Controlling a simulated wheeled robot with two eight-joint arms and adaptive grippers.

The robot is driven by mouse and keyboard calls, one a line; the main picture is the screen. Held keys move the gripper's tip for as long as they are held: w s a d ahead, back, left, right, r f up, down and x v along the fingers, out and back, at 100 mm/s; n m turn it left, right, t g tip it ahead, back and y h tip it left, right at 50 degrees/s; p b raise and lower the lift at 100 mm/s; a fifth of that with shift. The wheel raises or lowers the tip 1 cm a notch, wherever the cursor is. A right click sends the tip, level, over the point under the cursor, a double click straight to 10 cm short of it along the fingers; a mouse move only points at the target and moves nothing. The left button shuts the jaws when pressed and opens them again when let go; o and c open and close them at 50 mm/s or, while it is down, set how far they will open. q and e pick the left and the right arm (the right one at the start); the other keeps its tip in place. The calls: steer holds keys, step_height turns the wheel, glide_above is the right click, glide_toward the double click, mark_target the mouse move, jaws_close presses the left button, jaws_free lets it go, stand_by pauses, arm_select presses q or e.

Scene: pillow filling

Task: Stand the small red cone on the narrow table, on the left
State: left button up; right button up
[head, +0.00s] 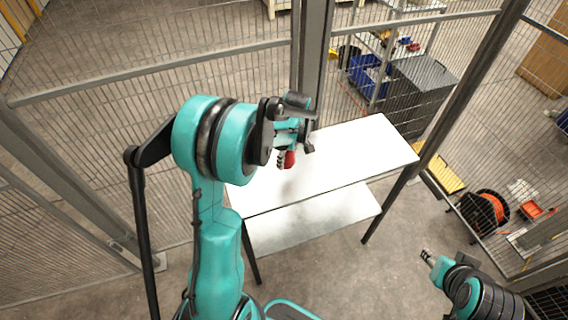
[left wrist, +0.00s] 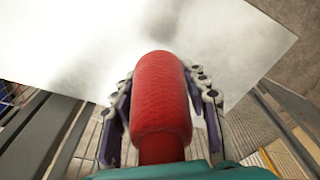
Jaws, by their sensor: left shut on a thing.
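The small red cone (head: 290,159) is held in my left gripper (head: 284,155), above the left part of the narrow white table (head: 355,150). In the left wrist view the red cone (left wrist: 160,95) looks like a rounded, thick red body with a narrower part toward the camera. The fingers (left wrist: 163,100) lie along both its sides. The white table top (left wrist: 70,40) shows beyond it, and a soft shadow lies on it. A gap between cone and table seems to show. My right gripper (head: 428,256) is small at the lower right, away from the table; its jaws are unclear.
The table top looks bare, with a lower shelf (head: 315,220) beneath. Wire fence panels and a post (head: 312,50) stand behind it. A grey bin (head: 422,85), blue crates (head: 368,75) and an orange cable reel (head: 485,212) are to the right.

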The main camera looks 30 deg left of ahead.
arm_select(q)
steer(key=a+f, duration=0.1)
steer(key=w+a+f, duration=0.1)
steer(key=a, duration=0.1)
step_height(320, 180, down, 4)
steer(key=shift+w+f+b, duration=0.1)
steer(key=shift+b, duration=0.7)
steer(key=o, duration=0.8)
steer(key=shift+f, duration=0.1)
steer(key=o, duration=0.4)
